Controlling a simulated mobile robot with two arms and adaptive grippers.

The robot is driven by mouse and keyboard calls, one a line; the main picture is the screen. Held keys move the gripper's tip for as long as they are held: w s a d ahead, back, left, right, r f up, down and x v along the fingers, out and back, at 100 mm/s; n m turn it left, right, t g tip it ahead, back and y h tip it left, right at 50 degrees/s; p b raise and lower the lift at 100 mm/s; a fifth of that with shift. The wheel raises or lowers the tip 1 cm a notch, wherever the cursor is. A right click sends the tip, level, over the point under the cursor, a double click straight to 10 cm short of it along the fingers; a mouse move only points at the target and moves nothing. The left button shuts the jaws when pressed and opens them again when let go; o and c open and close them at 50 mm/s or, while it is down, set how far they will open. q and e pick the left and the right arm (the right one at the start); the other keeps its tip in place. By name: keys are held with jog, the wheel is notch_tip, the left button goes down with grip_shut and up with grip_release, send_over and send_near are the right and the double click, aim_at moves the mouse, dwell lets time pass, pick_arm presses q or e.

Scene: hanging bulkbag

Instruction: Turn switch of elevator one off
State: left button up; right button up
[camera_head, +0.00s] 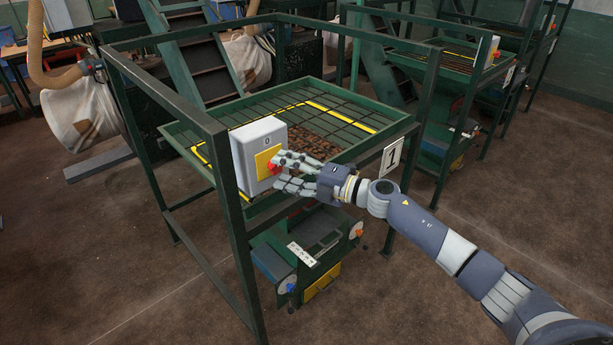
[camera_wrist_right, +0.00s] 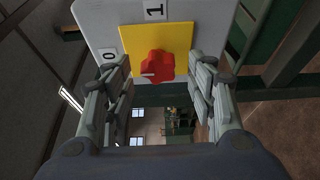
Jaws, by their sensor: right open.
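The switch box (camera_head: 257,140) is grey and fixed to the green frame of elevator one, whose plate (camera_head: 391,158) reads 1. Its red rotary switch (camera_wrist_right: 157,65) sits on a yellow plate (camera_wrist_right: 178,38), with labels 0 and 1 beside it. In the head view the red switch (camera_head: 273,168) is partly hidden by my fingers. My right gripper (camera_head: 297,174) is open in front of the box, with its fingers on either side of the switch. In the right wrist view the fingers (camera_wrist_right: 155,88) look apart from the knob. My left gripper is not in view.
Green posts and rails of the frame (camera_head: 230,220) stand around the box. A slatted grate (camera_head: 335,117) lies behind it. A second similar frame with a grey box (camera_head: 486,50) stands at the back right. The floor (camera_head: 450,190) at right is clear.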

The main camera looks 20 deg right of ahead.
jog(key=v, duration=1.1)
